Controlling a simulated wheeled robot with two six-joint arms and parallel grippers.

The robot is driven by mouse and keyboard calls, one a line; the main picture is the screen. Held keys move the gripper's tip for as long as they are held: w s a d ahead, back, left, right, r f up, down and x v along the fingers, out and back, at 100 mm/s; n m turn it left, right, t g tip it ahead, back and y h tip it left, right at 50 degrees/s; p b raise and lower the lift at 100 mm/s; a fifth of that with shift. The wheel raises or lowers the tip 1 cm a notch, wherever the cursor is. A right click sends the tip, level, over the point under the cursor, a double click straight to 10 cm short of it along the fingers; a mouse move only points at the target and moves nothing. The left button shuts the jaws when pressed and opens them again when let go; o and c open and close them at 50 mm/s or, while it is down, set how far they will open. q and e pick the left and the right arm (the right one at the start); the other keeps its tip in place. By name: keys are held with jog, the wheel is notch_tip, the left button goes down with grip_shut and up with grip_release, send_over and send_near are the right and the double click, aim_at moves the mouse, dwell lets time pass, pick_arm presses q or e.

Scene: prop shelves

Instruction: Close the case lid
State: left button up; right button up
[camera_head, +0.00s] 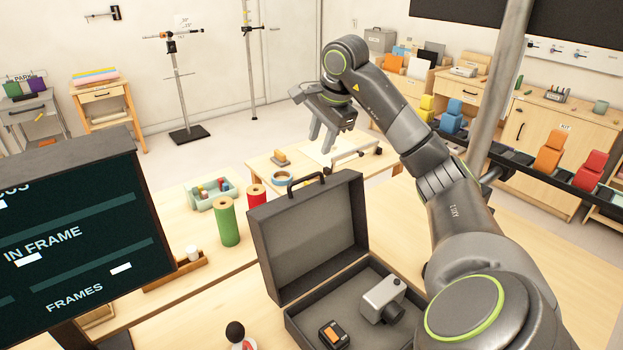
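A dark grey case (299,328) stands open on the wooden table. Its lid (312,238) is raised nearly upright, with a dark handle (306,182) on its top edge. A grey camera (382,297) and a small black and orange item (333,335) lie in the case base. My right gripper (323,142) hangs in the air, appearing above and beyond the lid, with its fingers pointing down. Its two fingers look apart with nothing between them. My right arm hides the right part of the case. My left gripper is not in view.
A dark screen (80,230) stands at the left. Green (227,222) and red (256,196) rolls stand left of the lid, near a pale green tray (205,201). A metal pole (497,80) rises behind my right arm. Bare tabletop (215,300) lies left of the case.

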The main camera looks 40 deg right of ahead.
aim_at(310, 176)
jog(key=p+x, duration=0.3)
jog(key=x, duration=0.6)
jog(key=shift+f, duration=0.2)
jog(key=shift+w+f, duration=0.25)
jog(key=shift+f, duration=0.35)
grip_shut()
